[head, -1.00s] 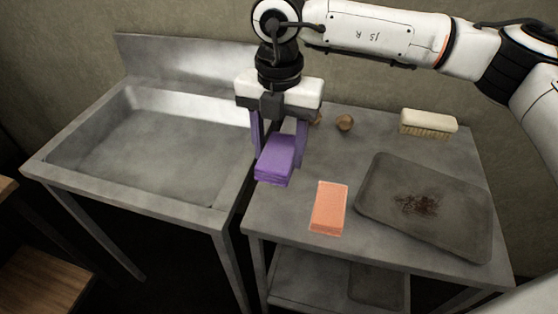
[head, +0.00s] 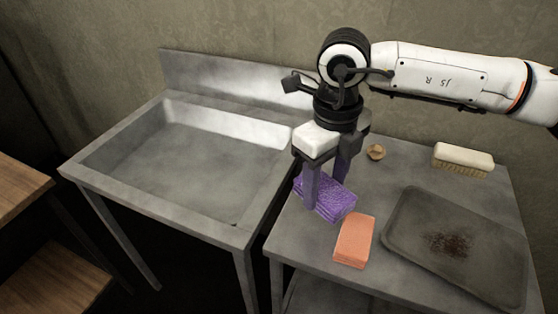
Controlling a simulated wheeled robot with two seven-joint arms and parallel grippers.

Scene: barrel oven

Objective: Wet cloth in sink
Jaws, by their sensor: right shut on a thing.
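The folded purple cloth (head: 336,202) is at the left edge of the grey metal table, just behind an orange block. My right gripper (head: 324,193) points down with its purple fingers shut on the cloth. The near finger hides part of the cloth. I cannot tell whether the cloth touches the tabletop or is just above it. The metal sink (head: 185,165) is to the left of the gripper, and its basin looks empty. My left gripper is not in view.
The orange block (head: 355,241) lies close in front of the cloth. A dark tray (head: 405,240) with brown crumbs covers the table's right side. A brush (head: 463,157) and a small brown round item (head: 376,152) are at the back. A gap separates sink and table.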

